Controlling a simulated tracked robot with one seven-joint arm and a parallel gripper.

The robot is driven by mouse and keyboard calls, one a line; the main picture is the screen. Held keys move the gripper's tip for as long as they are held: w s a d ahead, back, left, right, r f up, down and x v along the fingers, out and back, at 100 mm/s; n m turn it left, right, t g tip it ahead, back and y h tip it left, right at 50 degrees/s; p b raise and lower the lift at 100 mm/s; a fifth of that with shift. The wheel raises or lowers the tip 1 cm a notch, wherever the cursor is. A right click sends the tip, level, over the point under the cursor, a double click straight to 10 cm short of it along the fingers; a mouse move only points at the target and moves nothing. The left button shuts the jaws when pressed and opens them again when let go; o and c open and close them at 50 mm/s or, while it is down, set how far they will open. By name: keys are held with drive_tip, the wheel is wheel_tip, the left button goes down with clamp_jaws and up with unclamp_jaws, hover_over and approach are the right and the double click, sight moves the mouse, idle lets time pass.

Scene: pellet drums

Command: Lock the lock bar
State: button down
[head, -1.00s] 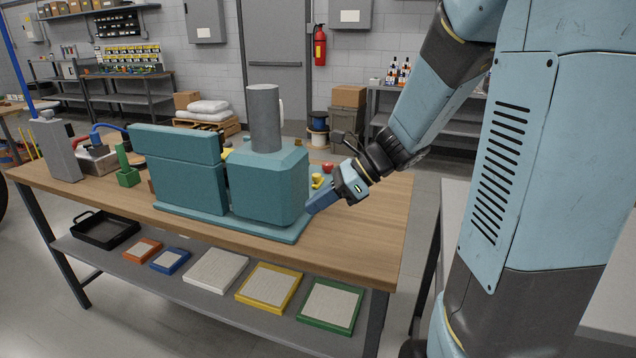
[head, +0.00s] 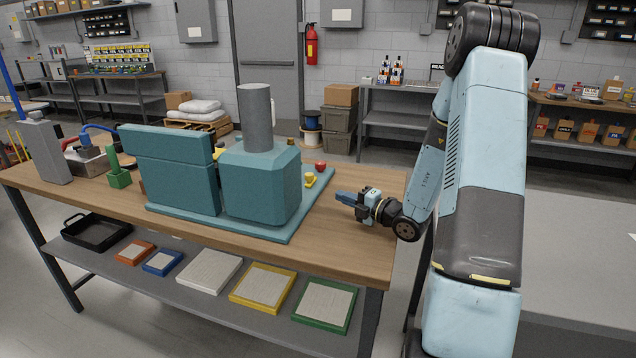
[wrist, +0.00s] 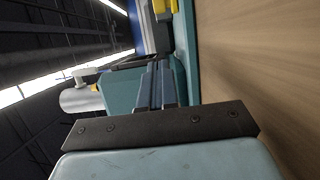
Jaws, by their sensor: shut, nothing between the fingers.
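The teal machine (head: 262,188) with a grey upright cylinder (head: 256,118) stands on a teal base plate on the bench. A small yellow part (head: 310,179) and a red knob (head: 320,166) show at its right rear; yellow also shows at the top of the wrist view (wrist: 160,7). I cannot tell which part is the lock bar; the machine hides its far side. My gripper (head: 342,195) is shut and empty, over the bench to the right of the machine and apart from it. In the wrist view its fingers (wrist: 159,84) point towards the machine's side.
The wooden bench top (head: 375,235) is bare around and in front of my gripper. A green block (head: 118,178) and a grey box (head: 45,150) stand at the left end. Coloured trays and a black pan (head: 97,231) lie on the lower shelf.

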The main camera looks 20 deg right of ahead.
sight(316, 192)
drive_tip(key=shift+w+d+f, duration=0.1)
drive_tip(key=shift+d+f, duration=0.05)
drive_tip(key=x, duration=0.9)
drive_tip(key=shift+w+a, duration=0.25)
drive_tip(key=shift+a, duration=0.05)
drive_tip(key=w, duration=0.3)
drive_tip(key=shift+w+d, duration=0.1)
drive_tip(key=shift+d, duration=0.05)
drive_tip(key=shift+w+d, duration=0.1)
drive_tip(key=shift+w, duration=0.45)
